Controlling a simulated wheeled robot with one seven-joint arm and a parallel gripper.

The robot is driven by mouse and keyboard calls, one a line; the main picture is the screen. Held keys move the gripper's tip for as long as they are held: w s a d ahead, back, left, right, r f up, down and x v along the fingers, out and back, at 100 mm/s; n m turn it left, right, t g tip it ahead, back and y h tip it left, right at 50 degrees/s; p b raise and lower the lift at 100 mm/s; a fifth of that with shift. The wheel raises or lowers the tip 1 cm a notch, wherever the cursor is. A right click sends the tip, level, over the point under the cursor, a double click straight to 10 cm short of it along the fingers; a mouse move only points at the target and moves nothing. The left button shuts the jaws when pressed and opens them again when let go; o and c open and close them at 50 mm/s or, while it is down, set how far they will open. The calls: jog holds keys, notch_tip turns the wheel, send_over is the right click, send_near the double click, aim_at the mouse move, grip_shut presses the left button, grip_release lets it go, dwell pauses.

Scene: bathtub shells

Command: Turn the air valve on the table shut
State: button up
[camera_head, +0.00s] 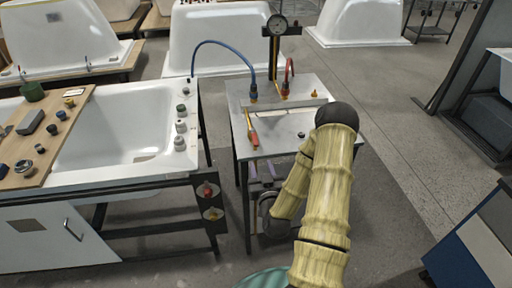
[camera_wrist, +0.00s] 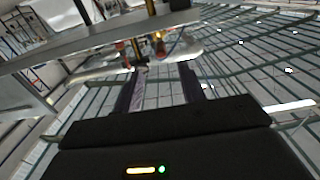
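On the steel worktable (camera_head: 285,130) lies a part with a red-orange handle and a yellow stem (camera_head: 252,132), near the left front edge; it looks like the air valve's lever, but it is too small to be sure. A small yellow fitting (camera_head: 315,93) is at the table's right rear. My gripper (camera_head: 262,172) is low, in front of and below the table's front edge, partly hidden by my arm. In the wrist view my gripper (camera_wrist: 162,70) has its fingers apart with nothing between them. Blurred orange and brass fittings (camera_wrist: 159,44) show beyond the fingertips.
A blue hose (camera_head: 225,46), a red hose (camera_head: 290,72) and a gauge on a post (camera_head: 277,26) rise at the table's back. A white bathtub (camera_head: 125,125) with a wooden board (camera_head: 40,150) stands left. Floor (camera_head: 395,190) is free on the right.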

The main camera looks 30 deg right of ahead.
aim_at(255, 144)
jog(key=p+x, duration=0.2)
jog(key=x, duration=1)
grip_shut()
